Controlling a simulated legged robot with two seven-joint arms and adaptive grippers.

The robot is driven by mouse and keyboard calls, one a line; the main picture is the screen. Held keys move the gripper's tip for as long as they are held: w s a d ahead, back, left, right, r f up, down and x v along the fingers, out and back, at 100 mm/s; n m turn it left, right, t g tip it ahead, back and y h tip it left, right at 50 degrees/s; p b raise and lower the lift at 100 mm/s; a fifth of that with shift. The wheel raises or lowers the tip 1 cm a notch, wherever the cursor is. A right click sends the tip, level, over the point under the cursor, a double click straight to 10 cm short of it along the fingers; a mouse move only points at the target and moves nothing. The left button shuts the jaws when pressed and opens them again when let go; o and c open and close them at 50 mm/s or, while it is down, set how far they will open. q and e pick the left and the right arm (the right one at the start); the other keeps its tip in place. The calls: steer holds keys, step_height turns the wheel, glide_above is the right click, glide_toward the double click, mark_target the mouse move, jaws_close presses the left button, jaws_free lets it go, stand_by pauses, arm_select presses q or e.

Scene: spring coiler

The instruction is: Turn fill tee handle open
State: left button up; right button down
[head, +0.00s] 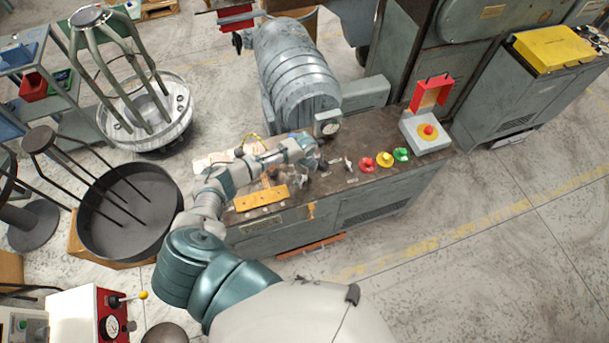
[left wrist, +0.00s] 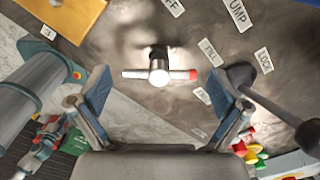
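The tee handle (left wrist: 159,74) shows in the left wrist view as a short silver crossbar on a round hub, with a red tip on its right end. The bar lies about level across the picture. My left gripper (head: 314,165) is over the dark console top in the head view. In the left wrist view its two blue-padded fingers are spread wide, one on each side of the handle, with clear gaps and nothing between them touching it. In the head view I cannot make out the tee handle near the gripper. My right gripper is not in view.
A black ball-ended lever (left wrist: 308,137) stands close by the right finger. White labels, including FILL (left wrist: 209,52) and LOCK (left wrist: 264,60), lie around the handle. Red, yellow and green buttons (head: 384,159) and a red-covered box (head: 428,130) stand farther right on the console (head: 400,183).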

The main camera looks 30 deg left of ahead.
arm_select(q)
steer(key=shift+r, duration=0.25)
step_height(320, 180, up, 11)
steer(key=shift+r, duration=0.2)
stand_by(0.6)
